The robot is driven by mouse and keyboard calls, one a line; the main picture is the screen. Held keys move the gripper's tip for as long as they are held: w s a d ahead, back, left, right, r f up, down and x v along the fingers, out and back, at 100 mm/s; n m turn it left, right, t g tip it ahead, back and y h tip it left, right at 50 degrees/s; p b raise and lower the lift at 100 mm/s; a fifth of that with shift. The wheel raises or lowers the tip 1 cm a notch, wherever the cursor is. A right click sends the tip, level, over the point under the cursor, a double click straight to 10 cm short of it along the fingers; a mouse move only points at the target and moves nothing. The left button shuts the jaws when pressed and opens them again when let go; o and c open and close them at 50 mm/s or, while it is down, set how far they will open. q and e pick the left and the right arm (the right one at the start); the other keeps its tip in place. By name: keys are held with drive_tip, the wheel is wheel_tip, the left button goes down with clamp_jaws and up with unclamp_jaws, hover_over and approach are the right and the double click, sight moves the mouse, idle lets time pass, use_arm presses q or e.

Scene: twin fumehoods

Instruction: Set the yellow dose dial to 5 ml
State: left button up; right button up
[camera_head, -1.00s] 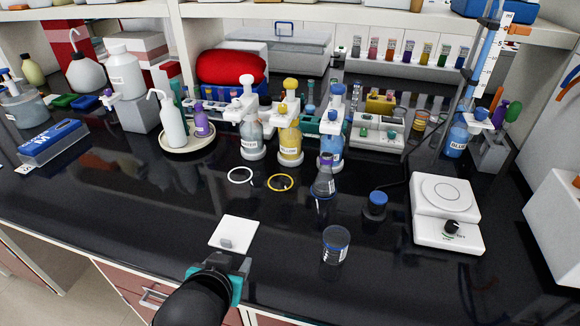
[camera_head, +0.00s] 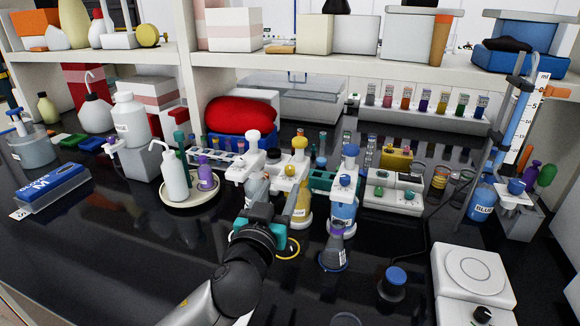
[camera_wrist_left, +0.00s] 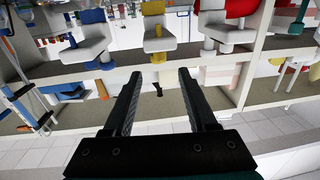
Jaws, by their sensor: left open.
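The yellow bottle (camera_head: 303,216) stands in the dispenser row on the black counter, between a white-topped and a blue-topped one. Its dispenser head is white with a yellow top (camera_head: 299,142); a small yellow dial (camera_head: 290,169) shows on its front, its setting too small to read. My left gripper (camera_head: 292,203) is in front of the bottle, partly covering it, with its fingers pointing toward the dispenser. In the left wrist view the open, empty fingers (camera_wrist_left: 159,74) point toward the yellow-marked dispenser (camera_wrist_left: 158,43), apart from it. My right gripper is out of view.
The blue-topped dispenser bottle (camera_head: 342,213) is close on the right, and the white-topped dispenser (camera_head: 250,168) on the left. A flask (camera_head: 334,253) stands front right. The counter's left front is clear.

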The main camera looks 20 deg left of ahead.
sight(289, 171)
use_arm(q)
drive_tip(key=w, duration=0.9)
drive_tip(key=shift+w+a, duration=0.15)
drive_tip(key=shift+a, duration=0.1)
clamp_jaws()
idle(0.4)
